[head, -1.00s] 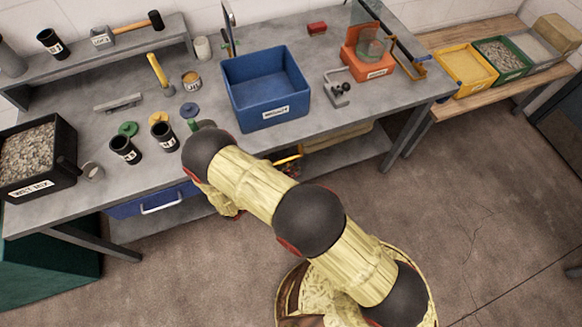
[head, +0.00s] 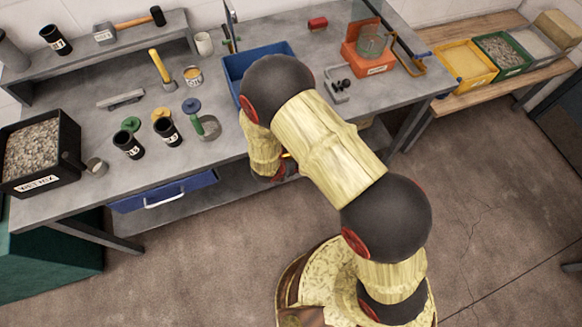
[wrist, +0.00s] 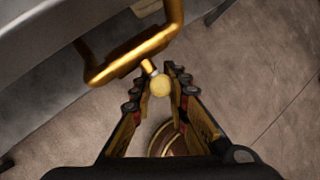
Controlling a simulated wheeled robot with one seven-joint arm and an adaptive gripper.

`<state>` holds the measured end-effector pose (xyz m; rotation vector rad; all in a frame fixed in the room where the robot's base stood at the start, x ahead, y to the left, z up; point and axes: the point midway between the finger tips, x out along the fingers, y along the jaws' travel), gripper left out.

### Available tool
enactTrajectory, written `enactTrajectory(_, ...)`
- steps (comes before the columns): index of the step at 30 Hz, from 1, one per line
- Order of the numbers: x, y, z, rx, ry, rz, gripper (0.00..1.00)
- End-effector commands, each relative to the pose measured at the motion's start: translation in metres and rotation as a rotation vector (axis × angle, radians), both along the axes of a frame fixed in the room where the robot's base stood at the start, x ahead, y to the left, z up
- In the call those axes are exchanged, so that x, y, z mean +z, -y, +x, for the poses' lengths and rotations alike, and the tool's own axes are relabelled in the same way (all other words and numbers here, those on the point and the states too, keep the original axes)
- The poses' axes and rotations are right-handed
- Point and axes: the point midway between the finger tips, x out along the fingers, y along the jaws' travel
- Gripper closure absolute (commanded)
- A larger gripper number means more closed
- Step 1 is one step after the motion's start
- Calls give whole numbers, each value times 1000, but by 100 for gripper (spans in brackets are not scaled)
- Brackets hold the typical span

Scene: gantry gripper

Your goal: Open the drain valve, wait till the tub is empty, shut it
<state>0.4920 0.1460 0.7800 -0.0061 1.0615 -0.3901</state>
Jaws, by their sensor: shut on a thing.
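The blue tub (head: 240,62) stands on the workbench; my arm hides most of it, and its water level cannot be seen. In the wrist view a yellow U-shaped bar (wrist: 130,60) runs below the bench edge, with a short stem and a round yellow knob (wrist: 160,86), seemingly the drain valve's handle. My gripper (wrist: 160,98) has its fingers on either side of this knob and is shut on it. In the head view my gripper (head: 284,168) is low at the bench's front edge, mostly hidden by my arm.
The workbench (head: 230,175) has a blue drawer (head: 165,192) below its front edge. Black cups (head: 128,145), a gravel box (head: 40,150) and an orange stand (head: 368,60) are on top.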

Motion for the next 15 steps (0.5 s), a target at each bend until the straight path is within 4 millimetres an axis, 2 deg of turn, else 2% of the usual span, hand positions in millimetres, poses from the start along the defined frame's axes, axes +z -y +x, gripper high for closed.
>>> enactTrajectory(15, 0, 2, 3, -6, -52, 211, 100)
